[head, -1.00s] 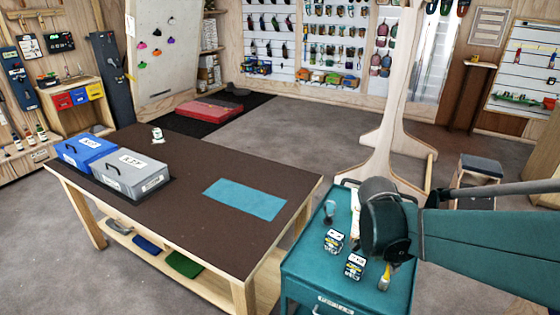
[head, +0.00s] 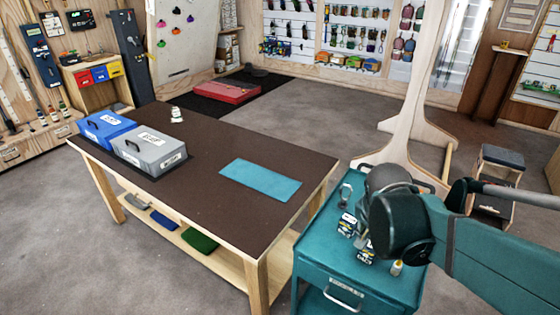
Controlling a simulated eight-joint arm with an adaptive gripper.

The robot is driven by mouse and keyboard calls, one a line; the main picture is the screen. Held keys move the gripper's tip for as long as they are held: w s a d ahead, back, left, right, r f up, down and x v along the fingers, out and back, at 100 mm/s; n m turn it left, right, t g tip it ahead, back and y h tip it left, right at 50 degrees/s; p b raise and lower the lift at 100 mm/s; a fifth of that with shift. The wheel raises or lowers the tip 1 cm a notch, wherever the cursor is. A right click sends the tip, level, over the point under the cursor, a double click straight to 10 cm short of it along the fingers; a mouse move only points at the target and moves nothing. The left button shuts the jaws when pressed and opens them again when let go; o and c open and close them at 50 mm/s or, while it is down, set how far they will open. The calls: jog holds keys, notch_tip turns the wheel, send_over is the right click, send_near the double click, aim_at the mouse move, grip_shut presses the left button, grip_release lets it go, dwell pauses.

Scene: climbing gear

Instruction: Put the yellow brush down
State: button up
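My gripper (head: 362,238) is over the teal trolley (head: 325,262), mostly hidden behind my dark wrist. Its fingers cannot be made out clearly, so I cannot tell whether it is open or shut. A small pale yellow and white thing (head: 397,268) shows just below my wrist, at the right part of the trolley top. It may be part of the yellow brush; I cannot tell whether it is held or resting there. No other part of a brush is clear.
Two small dark-and-white boxes (head: 347,225) stand on the trolley, partly covered by my arm. A brown-topped table (head: 215,185) on the left bears a blue case (head: 103,130), a grey case (head: 148,150) and a flat teal mat (head: 260,181). A wooden stand (head: 415,120) rises behind the trolley.

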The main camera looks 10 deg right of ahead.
jog(key=s+a+r+n+t+y, duration=0.1)
jog(key=a+r+n+t, duration=0.1)
jog(key=a+n, duration=0.3)
jog(key=a+r+n+t+y, duration=0.2)
jog(key=a+r+n, duration=0.2)
jog(key=a, duration=0.6)
jog(key=shift+s+a+r+n, duration=0.2)
jog(key=shift+s+a+n, duration=0.15)
jog(key=shift+n, duration=0.95)
